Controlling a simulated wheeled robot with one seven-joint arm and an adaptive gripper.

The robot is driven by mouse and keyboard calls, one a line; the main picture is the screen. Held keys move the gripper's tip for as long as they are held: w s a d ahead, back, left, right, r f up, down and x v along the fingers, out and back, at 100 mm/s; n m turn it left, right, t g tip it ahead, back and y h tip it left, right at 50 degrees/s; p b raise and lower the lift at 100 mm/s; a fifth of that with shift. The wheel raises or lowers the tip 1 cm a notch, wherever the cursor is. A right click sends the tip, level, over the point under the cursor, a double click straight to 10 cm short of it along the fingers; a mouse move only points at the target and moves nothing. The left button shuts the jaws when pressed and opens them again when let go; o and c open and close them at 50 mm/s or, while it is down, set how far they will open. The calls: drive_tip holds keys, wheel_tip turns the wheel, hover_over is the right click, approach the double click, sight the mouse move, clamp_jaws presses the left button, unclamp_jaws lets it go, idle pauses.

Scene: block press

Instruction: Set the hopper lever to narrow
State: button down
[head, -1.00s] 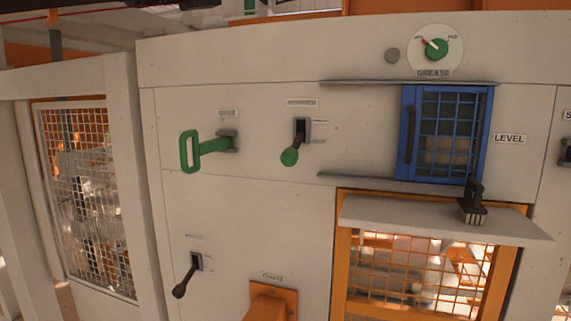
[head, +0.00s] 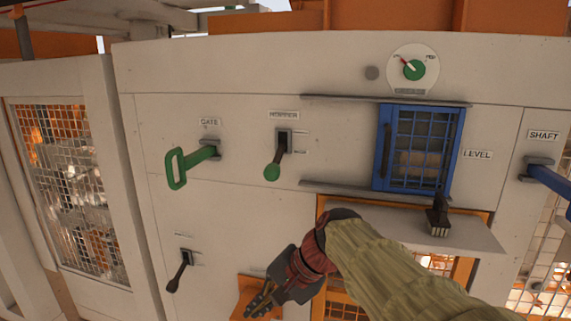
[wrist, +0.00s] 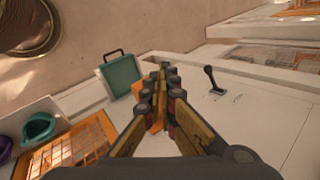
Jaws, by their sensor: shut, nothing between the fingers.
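The hopper lever (head: 277,158) is a dark stem with a green round knob. It sits in a dark slot plate under the "HOPPER" label (head: 283,115), and its knob hangs down and slightly left in the head view. Small marks beside the slot are too small to read. My gripper (head: 259,303) is below the lever, in front of the orange chute, apart from the lever. Its fingers are together with nothing between them, as the wrist view (wrist: 160,75) also shows. I cannot clearly make out the hopper lever in the wrist view.
The green gate handle (head: 188,165) sticks out left of the hopper lever. A dark-knobbed lever (head: 179,271) is at lower left. The blue barred sliding door (head: 447,150) and a jutting shelf (head: 470,232) with a brush are to the right. The panel between the levers is clear.

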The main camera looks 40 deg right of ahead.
sight(277, 160)
drive_tip(key=w+d+r+m+t+p, duration=0.3)
drive_tip(key=d+r+m+p, duration=0.2)
drive_tip(key=d+r, duration=0.4)
drive_tip(key=w+d+r+m+t+p, duration=0.3)
drive_tip(key=d+r+m+p, duration=0.2)
drive_tip(key=d+r, duration=0.5)
drive_tip(key=d+m, duration=0.1)
drive_tip(key=d, duration=0.3)
drive_tip(key=shift+w+d+m, duration=0.4)
drive_tip(key=shift+p, duration=0.3)
drive_tip(key=w+a+p, duration=0.3)
drive_tip(key=w+a, duration=0.2)
drive_tip(key=w, duration=0.2)
drive_tip(key=shift+w+a+f+p, duration=0.2)
drive_tip(key=shift+w+f+p, duration=0.2)
drive_tip(key=shift+f, duration=0.05)
drive_tip(key=shift+r, duration=0.1)
